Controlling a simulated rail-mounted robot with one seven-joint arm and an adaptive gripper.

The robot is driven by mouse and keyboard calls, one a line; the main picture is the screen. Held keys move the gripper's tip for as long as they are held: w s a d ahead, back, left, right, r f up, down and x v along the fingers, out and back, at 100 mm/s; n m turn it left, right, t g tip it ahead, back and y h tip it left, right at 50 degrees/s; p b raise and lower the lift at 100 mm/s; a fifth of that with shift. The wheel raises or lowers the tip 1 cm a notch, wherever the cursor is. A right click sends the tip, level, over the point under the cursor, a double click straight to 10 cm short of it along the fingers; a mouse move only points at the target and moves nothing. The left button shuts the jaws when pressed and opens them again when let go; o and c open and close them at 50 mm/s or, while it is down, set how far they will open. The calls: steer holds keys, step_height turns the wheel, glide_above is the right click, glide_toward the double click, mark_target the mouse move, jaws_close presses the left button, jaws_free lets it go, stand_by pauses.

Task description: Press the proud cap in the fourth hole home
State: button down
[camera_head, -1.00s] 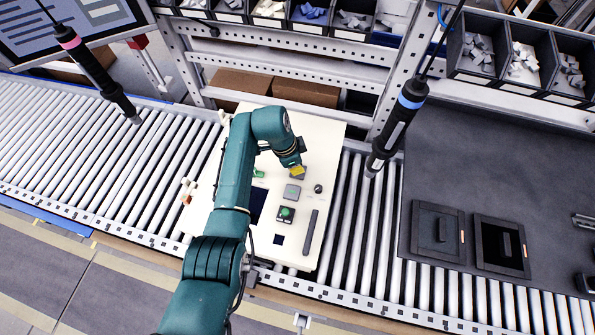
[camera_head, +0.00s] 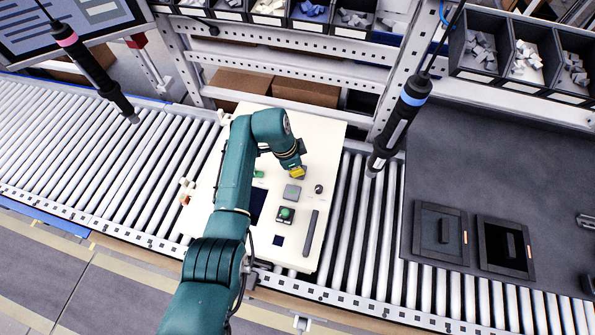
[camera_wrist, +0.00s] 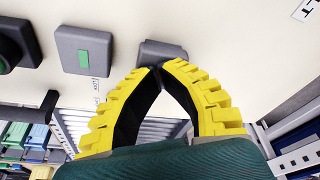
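A cream panel (camera_head: 328,140) lies on the roller conveyor and carries several fittings. A dark grey square cap (camera_wrist: 163,50) sits on it, right at my fingertips in the wrist view and partly hidden by them. My gripper (camera_wrist: 159,68) has its two yellow fingers brought together at the tips, with nothing seen between them. In the head view my gripper (camera_head: 297,172) is over the upper middle of the panel. The fingertips look at or very near the cap; contact and the cap's height are unclear. Beside it is a grey square cap with a green window (camera_wrist: 95,52).
A hanging screwdriver (camera_head: 398,122) is to the right, another (camera_head: 92,68) to the left. A dark mat (camera_head: 480,160) with two dark trays lies at right.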

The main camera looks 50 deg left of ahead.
steer(key=shift+f, duration=0.25)
steer(key=p+v, duration=0.3)
steer(key=w+p+v, duration=0.1)
steer(key=v, duration=0.1)
steer(key=shift+d+r, duration=0.2)
steer(key=shift+d, duration=0.15)
steer(key=shift+f, duration=0.1)
